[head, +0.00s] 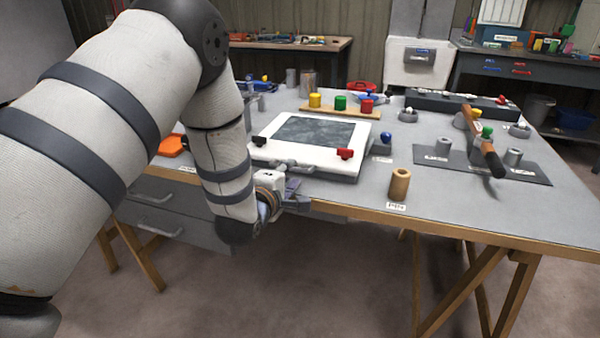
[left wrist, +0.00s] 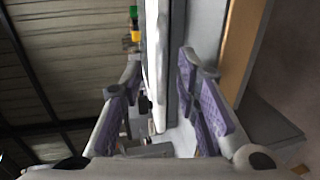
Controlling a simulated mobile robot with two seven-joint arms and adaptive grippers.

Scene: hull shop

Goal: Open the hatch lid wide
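The hatch lid (head: 264,152) is a white square frame around a dark pane. It lies flat and looks closed on its base on the workbench. A grey bar handle (head: 290,167) is on its front edge, with a red latch (head: 345,153) at the right and a dark latch (head: 259,141) at the left. My left gripper (head: 296,198) is at the bench's front edge, just in front of and below the handle. In the left wrist view its purple-padded fingers (left wrist: 160,75) are spread, with the lid edge (left wrist: 151,45) seen edge-on between them. Contact cannot be told. My right gripper is not seen.
Behind the lid, a wooden board (head: 325,110) holds yellow, green and red pegs. A tan cylinder (head: 398,184) stands right of the lid. A dark mat (head: 470,165) with grey cylinders and a long wooden-handled tool (head: 482,143) lies farther right. Drawers (head: 165,205) hang below the bench at left.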

